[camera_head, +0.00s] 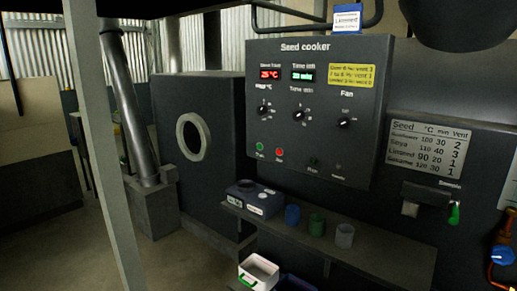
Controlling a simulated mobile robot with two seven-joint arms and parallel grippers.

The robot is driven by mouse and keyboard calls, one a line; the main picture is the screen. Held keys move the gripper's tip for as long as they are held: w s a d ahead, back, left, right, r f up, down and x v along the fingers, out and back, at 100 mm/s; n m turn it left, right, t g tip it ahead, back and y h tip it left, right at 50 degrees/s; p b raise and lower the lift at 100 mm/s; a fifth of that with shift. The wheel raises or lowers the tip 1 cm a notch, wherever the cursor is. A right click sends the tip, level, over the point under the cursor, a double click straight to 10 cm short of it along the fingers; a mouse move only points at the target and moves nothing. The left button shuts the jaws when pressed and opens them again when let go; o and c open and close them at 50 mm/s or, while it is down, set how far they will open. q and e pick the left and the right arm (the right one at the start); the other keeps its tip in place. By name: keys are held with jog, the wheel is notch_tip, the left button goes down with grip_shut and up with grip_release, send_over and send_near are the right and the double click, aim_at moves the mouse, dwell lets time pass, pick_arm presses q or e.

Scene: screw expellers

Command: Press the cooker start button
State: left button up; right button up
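The seed cooker panel (315,100) is a dark box with the title "Seed cooker". A green button (259,146) sits at its lower left, with a small label too blurred to read. A red button (279,151) is just to its right. Above are a red display (270,74) that seems to read 25 °C and a green display (303,75) that seems to read 20. Several black knobs are on the panel, including a fan knob (344,122). Two small dark round parts are at the lower right. Neither of my grippers shows.
A shelf (380,257) below the panel holds a dark blue device (253,198) and blue, green and grey cups. A seed table sign (429,153) hangs right. A pale post (101,140) stands left. A white container (258,272) is below the shelf.

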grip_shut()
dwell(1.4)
